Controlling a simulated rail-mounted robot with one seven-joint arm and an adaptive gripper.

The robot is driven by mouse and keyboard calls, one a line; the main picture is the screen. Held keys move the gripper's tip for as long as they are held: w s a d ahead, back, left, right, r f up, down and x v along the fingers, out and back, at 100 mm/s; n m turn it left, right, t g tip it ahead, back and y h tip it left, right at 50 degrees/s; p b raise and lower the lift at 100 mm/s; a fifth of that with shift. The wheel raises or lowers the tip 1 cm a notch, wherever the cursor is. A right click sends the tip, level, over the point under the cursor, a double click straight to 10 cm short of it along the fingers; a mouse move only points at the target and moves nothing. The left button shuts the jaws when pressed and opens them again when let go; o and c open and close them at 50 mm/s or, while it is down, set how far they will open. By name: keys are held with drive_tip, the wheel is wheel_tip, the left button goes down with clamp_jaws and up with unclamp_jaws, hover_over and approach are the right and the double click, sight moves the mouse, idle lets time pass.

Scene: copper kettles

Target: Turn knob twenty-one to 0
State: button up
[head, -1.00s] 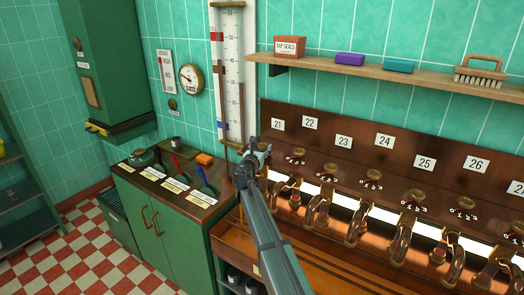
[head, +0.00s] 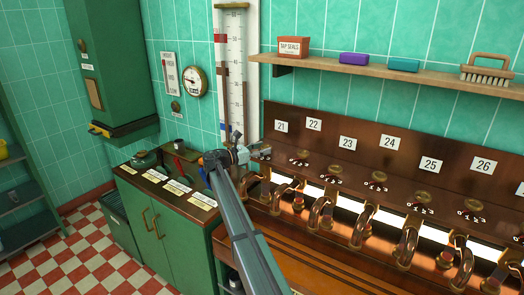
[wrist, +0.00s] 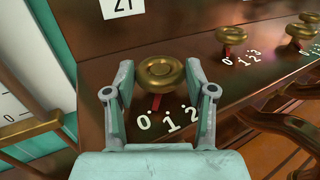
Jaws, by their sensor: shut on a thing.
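Knob twenty-one is a round brass knob (wrist: 160,68) in the wrist view, below its label 21 (wrist: 122,8). The label also shows in the head view (head: 281,127). My gripper (wrist: 161,76) is shut on this knob, one grey finger on its left and one on its right. A red pointer (wrist: 157,93) shows under the knob, towards the painted numbers. It seems to lie between 0 and 1, but I cannot tell exactly. The numbers 0 (wrist: 143,122), 1 and 2 are visible; the right finger hides any further number. In the head view my gripper (head: 256,153) largely hides the knob.
Knob twenty-two (wrist: 230,37) stands to the right, with more knobs and curved copper pipes (head: 319,211) along the panel. A tall gauge board (head: 233,75) stands behind my gripper. A shelf (head: 400,72) runs above. A green cabinet (head: 161,225) is at left.

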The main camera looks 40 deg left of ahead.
idle(0.3)
drive_tip(key=o, duration=1.2)
drive_tip(key=shift+w, duration=0.1)
drive_tip(key=shift+c, duration=0.2)
drive_tip(key=v, duration=1.2)
drive_tip(key=shift+a, duration=0.15)
